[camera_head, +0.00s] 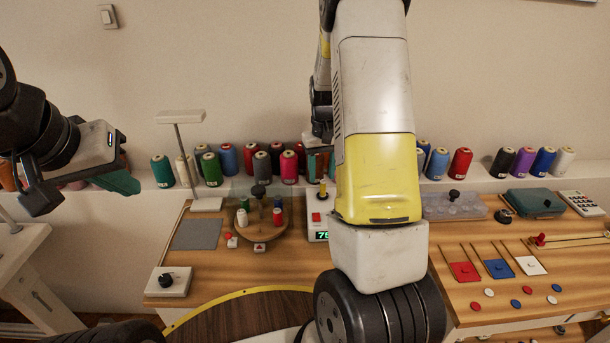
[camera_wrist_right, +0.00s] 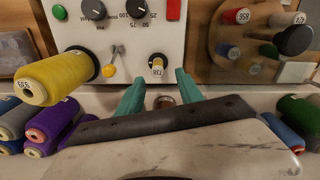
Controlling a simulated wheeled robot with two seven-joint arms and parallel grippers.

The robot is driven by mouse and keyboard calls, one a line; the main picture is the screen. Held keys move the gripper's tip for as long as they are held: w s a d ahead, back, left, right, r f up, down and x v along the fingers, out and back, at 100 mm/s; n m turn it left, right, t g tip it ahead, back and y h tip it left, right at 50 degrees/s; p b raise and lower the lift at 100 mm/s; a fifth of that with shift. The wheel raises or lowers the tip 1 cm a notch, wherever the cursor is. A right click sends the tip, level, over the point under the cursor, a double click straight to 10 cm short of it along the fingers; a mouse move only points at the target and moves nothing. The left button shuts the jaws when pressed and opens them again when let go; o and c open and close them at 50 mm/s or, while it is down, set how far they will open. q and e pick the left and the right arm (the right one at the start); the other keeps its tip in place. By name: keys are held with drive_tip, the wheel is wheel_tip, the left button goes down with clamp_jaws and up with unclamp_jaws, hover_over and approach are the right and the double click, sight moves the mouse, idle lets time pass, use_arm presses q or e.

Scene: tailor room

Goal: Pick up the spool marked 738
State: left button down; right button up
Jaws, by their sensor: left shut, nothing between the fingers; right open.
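My left gripper (camera_head: 124,183) is shut and empty at the left, near the shelf.
A large yellow spool (camera_wrist_right: 50,78) is at left. A clear cover over a round stand (camera_head: 262,215) holds small spools. Several big spools line the shelf (camera_head: 480,184).

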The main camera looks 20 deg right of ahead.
sight(323, 186)
drive_tip(key=f, duration=0.2)
drive_tip(key=s+f, duration=0.1)
drive_tip(key=f, duration=0.1)
drive_tip(key=shift+d+f, duration=0.1)
drive_tip(key=shift+f, duration=0.1)
drive_tip(key=shift+c, duration=0.2)
clamp_jaws()
drive_tip(key=shift+r, duration=0.2)
